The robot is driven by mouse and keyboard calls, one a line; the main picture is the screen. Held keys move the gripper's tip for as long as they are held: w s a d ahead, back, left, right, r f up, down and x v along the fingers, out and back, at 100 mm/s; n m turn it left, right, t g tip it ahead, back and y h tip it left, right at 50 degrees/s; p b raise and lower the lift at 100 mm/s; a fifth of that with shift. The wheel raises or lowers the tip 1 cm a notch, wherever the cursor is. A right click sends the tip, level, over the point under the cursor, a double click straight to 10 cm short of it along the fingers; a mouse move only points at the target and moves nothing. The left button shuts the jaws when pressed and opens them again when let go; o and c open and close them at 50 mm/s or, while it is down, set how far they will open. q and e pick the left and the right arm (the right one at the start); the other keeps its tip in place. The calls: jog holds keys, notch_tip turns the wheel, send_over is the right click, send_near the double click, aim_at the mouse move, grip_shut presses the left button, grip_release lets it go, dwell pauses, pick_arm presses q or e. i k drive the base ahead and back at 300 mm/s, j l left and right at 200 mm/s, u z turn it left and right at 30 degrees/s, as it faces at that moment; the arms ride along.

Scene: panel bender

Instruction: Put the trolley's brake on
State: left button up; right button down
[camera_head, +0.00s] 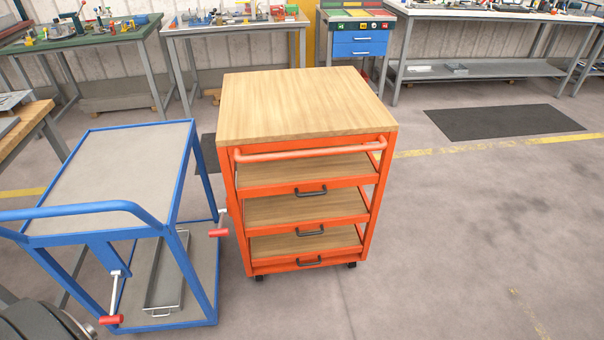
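A blue trolley (188,180) with grey shelves stands at the left, its push handle (90,209) toward me. A lever (115,290) with a red grip hangs down on its near side; the grip is low, near the bottom shelf. An orange trolley (372,205) with a wooden top stands to its right. A second lever with a red grip (218,233) points down between the two trolleys, seemingly on the orange one's left side. I cannot tell from this view whether either brake is on. Neither of my grippers is in view.
A long metal tray (164,280) lies on the blue trolley's lower shelf. Workbenches (240,28) and a blue drawer cabinet (358,45) line the back wall. A wooden table (20,130) is at the left edge. The floor (470,230) to the right is clear, with a dark mat (505,122).

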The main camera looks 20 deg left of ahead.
aim_at(220, 232)
jog(key=u, duration=1.5)
